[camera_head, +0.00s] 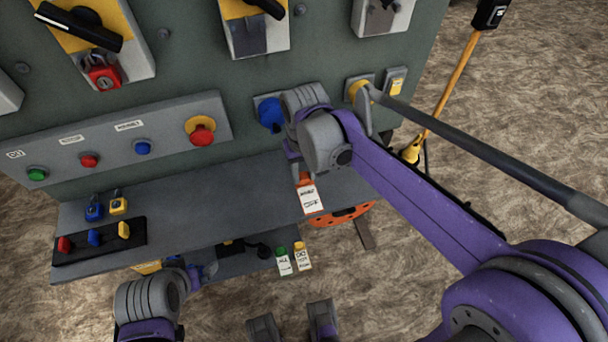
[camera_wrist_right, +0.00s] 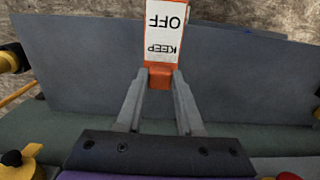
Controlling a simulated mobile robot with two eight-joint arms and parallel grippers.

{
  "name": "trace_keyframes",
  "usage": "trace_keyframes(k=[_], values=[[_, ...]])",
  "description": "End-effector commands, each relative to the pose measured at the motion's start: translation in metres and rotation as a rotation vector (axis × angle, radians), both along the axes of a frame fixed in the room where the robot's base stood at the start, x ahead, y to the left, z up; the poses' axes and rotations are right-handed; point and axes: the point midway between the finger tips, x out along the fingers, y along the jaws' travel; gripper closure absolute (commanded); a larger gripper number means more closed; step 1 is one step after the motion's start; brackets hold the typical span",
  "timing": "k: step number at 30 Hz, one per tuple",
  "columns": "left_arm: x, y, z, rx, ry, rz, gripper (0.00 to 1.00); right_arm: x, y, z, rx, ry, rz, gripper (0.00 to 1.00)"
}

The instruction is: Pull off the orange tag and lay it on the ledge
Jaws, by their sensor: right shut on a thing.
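The orange tag (camera_head: 310,197) has a white label; in the right wrist view the tag (camera_wrist_right: 163,35) reads "KEEP OFF" upside down. My right gripper (camera_wrist_right: 160,76) is shut on its orange end. In the head view my right gripper (camera_head: 299,172) is partly hidden by its own wrist, and the tag hangs out over the right part of the grey ledge (camera_head: 190,205). The ledge (camera_wrist_right: 75,70) lies behind the tag in the wrist view; I cannot tell whether they touch. My left arm shows low at the left; its fingers are not clear.
A rack with several coloured keys (camera_head: 98,240) and blue and yellow padlocks (camera_head: 94,208) occupy the ledge's left end. The ledge's middle is bare. Green and yellow tags (camera_head: 284,262) hang below it. A button panel (camera_head: 115,143) and a blue knob (camera_head: 270,113) are above.

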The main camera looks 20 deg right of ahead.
Motion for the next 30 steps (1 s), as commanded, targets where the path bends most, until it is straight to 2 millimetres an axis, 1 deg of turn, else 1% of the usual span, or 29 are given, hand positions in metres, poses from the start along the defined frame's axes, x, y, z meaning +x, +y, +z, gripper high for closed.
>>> trace_keyframes(k=[5, 18, 21, 25, 30], values=[[0.0, 0.0, -0.008, 0.0, 0.002, 0.0, 0.0, 0.0, 0.0, -0.01, 0.0, 0.0, 0.0, 1.0], [-0.002, 0.0, -0.05, 0.0, 0.016, 0.0, 0.0, 0.0, 0.0, -0.06, 0.0, 0.001, 0.0, 1.0], [-0.002, 0.0, -0.058, 0.0, 0.019, 0.0, 0.0, 0.0, 0.0, -0.069, 0.0, 0.001, 0.0, 1.0], [-0.002, 0.0, -0.062, 0.0, 0.02, 0.0, 0.0, 0.0, 0.0, -0.075, 0.0, 0.0, 0.0, 1.0], [-0.002, 0.0, -0.062, 0.0, 0.02, 0.0, 0.0, 0.0, 0.0, -0.075, 0.0, 0.0, 0.0, 1.0]])
